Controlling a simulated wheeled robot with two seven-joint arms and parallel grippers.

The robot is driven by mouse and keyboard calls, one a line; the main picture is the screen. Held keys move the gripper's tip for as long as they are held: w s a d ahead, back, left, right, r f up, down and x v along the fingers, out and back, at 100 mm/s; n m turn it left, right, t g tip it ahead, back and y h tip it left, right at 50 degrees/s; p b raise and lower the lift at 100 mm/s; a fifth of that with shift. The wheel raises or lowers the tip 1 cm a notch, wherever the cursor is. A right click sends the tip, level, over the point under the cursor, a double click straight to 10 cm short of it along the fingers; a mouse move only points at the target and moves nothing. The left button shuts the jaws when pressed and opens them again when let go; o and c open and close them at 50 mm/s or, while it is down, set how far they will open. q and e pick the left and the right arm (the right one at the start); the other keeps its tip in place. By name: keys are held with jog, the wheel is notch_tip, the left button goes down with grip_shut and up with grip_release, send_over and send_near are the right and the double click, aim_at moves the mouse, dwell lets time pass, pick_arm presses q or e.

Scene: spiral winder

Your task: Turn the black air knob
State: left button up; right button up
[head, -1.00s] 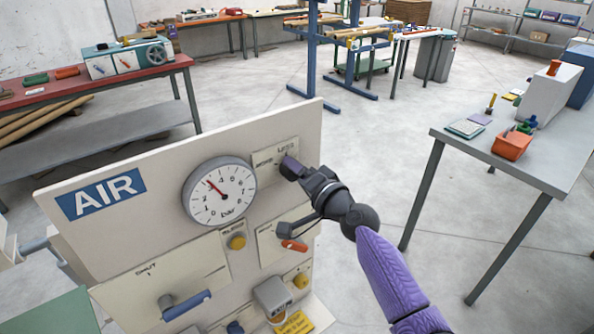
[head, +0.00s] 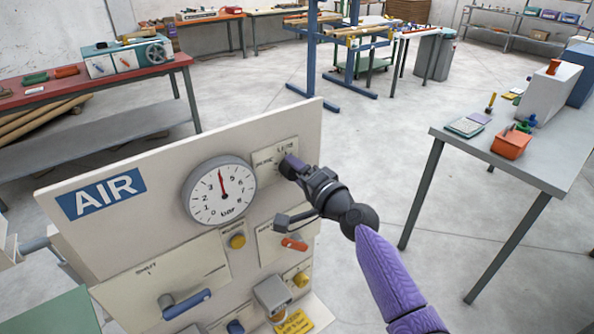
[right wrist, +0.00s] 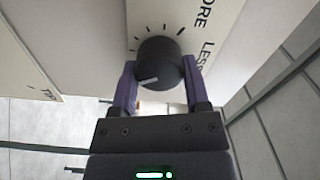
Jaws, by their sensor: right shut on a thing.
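The black air knob (right wrist: 160,64) sits on a cream plate with tick marks and the words MORE and LESS. In the right wrist view its pale pointer line faces down and to the left. My right gripper (right wrist: 160,85) is shut on the knob, one purple finger on each side. My left gripper is not in view.
The AIR panel (head: 150,240) also carries a yellow button (head: 237,241), an orange-red lever (head: 294,244), a blue-handled lever (head: 187,303) and a yellow knob (head: 301,279). A grey table (head: 480,150) stands to the right, with open floor between.

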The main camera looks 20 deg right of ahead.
jog(key=o, duration=1.3)
jog(key=p+v, duration=0.1)
jog(key=v, duration=0.9)
